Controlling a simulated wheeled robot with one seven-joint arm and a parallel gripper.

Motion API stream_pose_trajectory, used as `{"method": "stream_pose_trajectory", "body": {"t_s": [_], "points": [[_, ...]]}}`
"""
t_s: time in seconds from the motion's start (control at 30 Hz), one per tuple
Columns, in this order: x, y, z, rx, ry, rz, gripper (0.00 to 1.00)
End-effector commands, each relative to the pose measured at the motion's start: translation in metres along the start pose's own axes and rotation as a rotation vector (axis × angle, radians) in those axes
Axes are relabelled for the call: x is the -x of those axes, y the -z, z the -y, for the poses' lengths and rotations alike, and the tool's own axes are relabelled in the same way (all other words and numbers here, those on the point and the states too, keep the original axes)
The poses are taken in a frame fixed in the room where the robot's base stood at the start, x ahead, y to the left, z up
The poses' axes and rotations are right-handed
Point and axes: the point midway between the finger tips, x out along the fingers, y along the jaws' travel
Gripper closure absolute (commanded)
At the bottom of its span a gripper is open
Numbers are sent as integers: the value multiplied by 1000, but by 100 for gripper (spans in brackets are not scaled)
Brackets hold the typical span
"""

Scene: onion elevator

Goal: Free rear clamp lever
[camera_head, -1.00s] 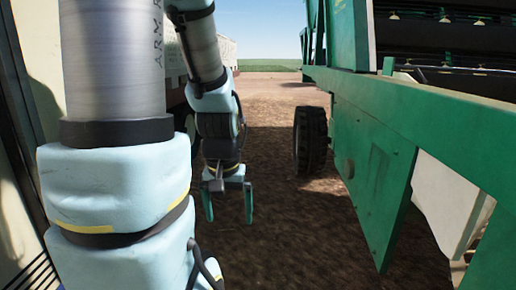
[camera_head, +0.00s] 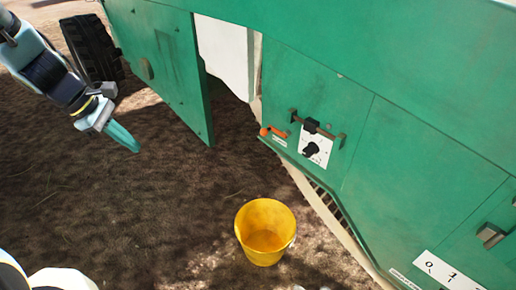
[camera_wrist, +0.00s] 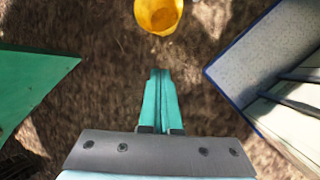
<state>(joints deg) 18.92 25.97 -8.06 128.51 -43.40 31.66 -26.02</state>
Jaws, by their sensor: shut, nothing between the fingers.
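An orange-handled lever (camera_head: 274,131) sits on the green machine side in the head view, at the left of a small dial panel. A label is under it. I cannot tell whether this is the rear clamp lever. My gripper (camera_head: 124,138) is at the upper left of the head view, well apart from the machine panel. In the wrist view my gripper (camera_wrist: 160,76) has its teal fingers together, with nothing between them, above bare soil.
A yellow bucket (camera_head: 264,232) stands on the soil below the panel; it also shows in the wrist view (camera_wrist: 158,14). A black dial (camera_head: 311,150) and a 0/1 switch plate (camera_head: 446,272) are on the green machine (camera_head: 400,170). A tyre (camera_head: 90,47) stands behind my arm.

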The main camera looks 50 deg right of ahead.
Motion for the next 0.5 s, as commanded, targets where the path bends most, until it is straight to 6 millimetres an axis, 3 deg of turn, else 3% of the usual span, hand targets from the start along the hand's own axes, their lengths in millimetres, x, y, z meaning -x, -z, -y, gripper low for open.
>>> {"method": "stream_pose_trajectory", "body": {"t_s": [0.03, 0.2, 0.4, 0.5], "points": [[-38, -10, -14, 87, -7, 61, 100], [-125, -58, -66, 427, -22, 262, 100], [-209, -109, -110, 795, 9, 468, 100], [-236, -127, -124, 929, 28, 538, 100]]}}
